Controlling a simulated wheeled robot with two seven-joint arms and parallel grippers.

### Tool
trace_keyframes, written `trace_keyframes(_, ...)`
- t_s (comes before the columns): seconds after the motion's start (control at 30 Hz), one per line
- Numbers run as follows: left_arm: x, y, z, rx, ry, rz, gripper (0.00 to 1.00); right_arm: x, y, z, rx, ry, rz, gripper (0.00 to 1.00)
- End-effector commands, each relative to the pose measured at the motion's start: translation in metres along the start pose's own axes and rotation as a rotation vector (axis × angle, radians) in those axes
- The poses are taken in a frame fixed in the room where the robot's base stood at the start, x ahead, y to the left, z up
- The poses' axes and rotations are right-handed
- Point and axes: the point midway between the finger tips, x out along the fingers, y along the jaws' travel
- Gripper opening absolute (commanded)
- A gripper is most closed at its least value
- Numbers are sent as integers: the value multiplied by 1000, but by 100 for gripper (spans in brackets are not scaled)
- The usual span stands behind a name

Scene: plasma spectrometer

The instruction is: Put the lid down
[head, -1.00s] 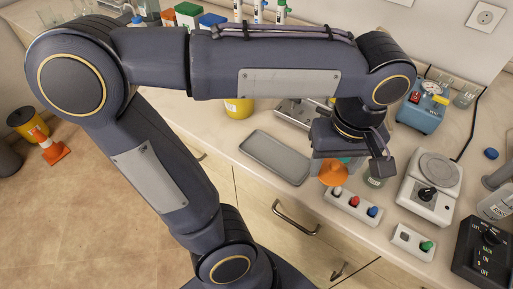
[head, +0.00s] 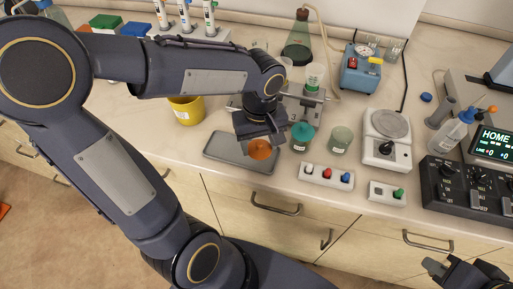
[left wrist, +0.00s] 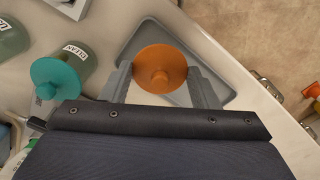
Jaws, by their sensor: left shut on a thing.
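The orange round lid (head: 260,149) is in my left gripper (head: 262,143). In the left wrist view the lid (left wrist: 172,60), with its small knob, sits between the two grey fingers (left wrist: 160,78), which are shut on it. The lid is over the right part of a shallow grey tray (head: 222,150); whether it touches the tray I cannot tell. The tray also shows behind the lid in the left wrist view (left wrist: 140,38). My right gripper (head: 462,272) is at the bottom right corner, partly cut off, and its jaw state is unclear.
A jar with a teal lid (head: 302,134) and an open jar (head: 341,138) stand right of the tray. A button box (head: 326,176) is in front of them, a hotplate (head: 387,140) further right. A yellow cup (head: 186,110) stands behind the tray's left side.

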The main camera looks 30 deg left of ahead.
Motion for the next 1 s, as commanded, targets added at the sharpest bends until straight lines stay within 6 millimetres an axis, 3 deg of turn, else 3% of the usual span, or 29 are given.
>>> trace_keyframes(0.17,11,-2,-9,-1,-2,-1,34,0,0,0,0,0,0,0)
trace_keyframes(0.4,44,-4,-14,1,-2,-3,34,2,1,1,0,0,0,0)
trace_keyframes(0.83,51,-3,-14,0,0,1,34,6,3,3,0,0,0,0)
trace_keyframes(0.87,51,-3,-14,0,0,1,56,6,3,3,0,0,0,0)
trace_keyframes(0.93,50,-3,-14,0,0,1,64,4,2,2,0,0,0,0)
trace_keyframes(1.0,50,-3,-14,0,0,1,64,4,2,2,0,0,0,0)
